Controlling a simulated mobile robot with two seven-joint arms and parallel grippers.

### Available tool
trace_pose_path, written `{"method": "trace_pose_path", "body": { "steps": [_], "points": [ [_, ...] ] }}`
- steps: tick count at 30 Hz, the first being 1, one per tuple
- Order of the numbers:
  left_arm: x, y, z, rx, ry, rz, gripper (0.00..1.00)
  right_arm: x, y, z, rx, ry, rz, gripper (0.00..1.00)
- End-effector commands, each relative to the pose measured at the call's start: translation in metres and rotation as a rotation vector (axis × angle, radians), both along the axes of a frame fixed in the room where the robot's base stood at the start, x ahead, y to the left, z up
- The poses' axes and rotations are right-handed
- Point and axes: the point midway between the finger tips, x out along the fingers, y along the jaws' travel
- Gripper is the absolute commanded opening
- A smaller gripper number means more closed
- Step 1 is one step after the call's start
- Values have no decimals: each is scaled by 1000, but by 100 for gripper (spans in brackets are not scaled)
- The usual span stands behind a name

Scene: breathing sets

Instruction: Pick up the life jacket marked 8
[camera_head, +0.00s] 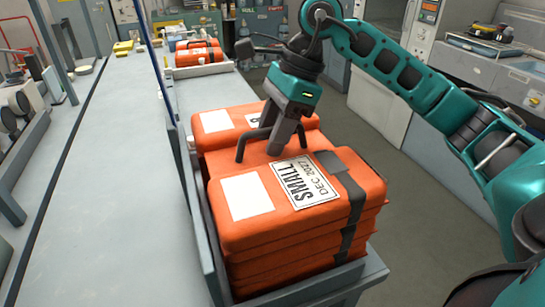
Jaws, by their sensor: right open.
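An orange pack (235,227) lies on top of a stack in front, with a blank white patch and a label reading SMALL, DEC 2027. A second orange pack (213,140) lies just behind it. Its white label (253,120) is partly hidden by my gripper, and I cannot read its mark for sure. My right gripper (276,147) is open and points down over the seam between the two packs. My left gripper is not in view.
The stacks stand in a grey bin (209,262) with raised walls. A long grey counter (95,215) runs along the left, mostly clear. A further orange case (198,52) lies at the back. Machines line the right wall, with open floor (420,225) before them.

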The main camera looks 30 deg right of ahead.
Motion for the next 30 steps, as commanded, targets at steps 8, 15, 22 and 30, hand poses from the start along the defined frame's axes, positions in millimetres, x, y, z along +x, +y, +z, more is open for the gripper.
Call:
{"method": "trace_pose_path", "body": {
  "steps": [8, 15, 22, 30],
  "points": [
    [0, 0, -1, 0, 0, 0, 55, 0, 0, -1, 0, 0, 0, 45],
    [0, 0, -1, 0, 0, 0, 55, 0, 0, -1, 0, 0, 0, 29],
    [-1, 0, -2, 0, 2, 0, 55, 0, 0, -1, 0, 0, 0, 7],
    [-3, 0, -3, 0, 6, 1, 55, 0, 0, -1, 0, 0, 0, 0]
  ]
}}
